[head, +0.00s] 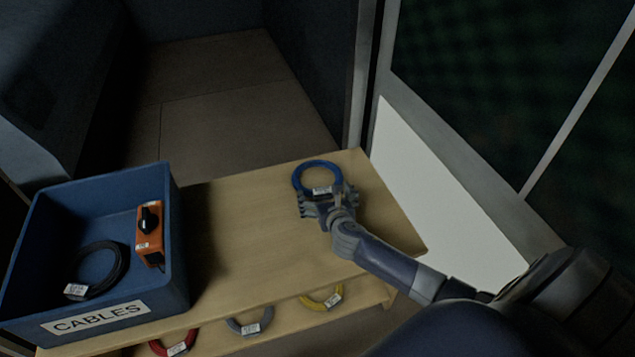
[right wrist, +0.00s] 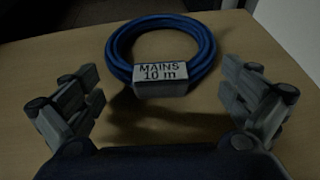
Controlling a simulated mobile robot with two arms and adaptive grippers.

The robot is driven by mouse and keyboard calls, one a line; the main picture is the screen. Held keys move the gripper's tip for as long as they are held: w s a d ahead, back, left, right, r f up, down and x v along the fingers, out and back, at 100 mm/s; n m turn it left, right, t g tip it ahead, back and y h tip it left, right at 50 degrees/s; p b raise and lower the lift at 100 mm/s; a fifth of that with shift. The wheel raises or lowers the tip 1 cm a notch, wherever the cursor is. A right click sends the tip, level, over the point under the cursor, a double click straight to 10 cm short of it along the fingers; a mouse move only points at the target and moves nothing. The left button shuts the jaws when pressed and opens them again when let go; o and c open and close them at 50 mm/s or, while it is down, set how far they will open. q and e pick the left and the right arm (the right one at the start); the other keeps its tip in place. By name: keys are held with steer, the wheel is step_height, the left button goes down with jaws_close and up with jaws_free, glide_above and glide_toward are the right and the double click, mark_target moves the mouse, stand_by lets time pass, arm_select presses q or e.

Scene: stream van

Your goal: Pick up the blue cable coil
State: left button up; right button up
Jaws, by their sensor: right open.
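The blue cable coil (head: 313,164) lies near the far right part of the wooden table (head: 235,222). In the right wrist view the coil (right wrist: 208,42) has a white label reading "MAINS 10 m" on its near side. My right gripper (head: 322,197) is at the near side of the coil. In the right wrist view its fingers (right wrist: 166,98) are spread wide on either side, and nothing is held between them. The coil sits just beyond the fingertips, centred between them. My left gripper does not show.
A blue crate (head: 172,270) marked "CABLES" stands at the table's left, holding a black coil (head: 121,262) and an orange box (head: 150,228). Red (head: 157,347), grey (head: 265,319) and yellow (head: 314,304) coils show below the tabletop's near edge. The middle of the tabletop is clear.

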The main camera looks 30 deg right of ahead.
steer(key=shift+w+d+f, duration=0.1)
steer(key=shift+w, duration=0.2)
steer(key=c, duration=2.1)
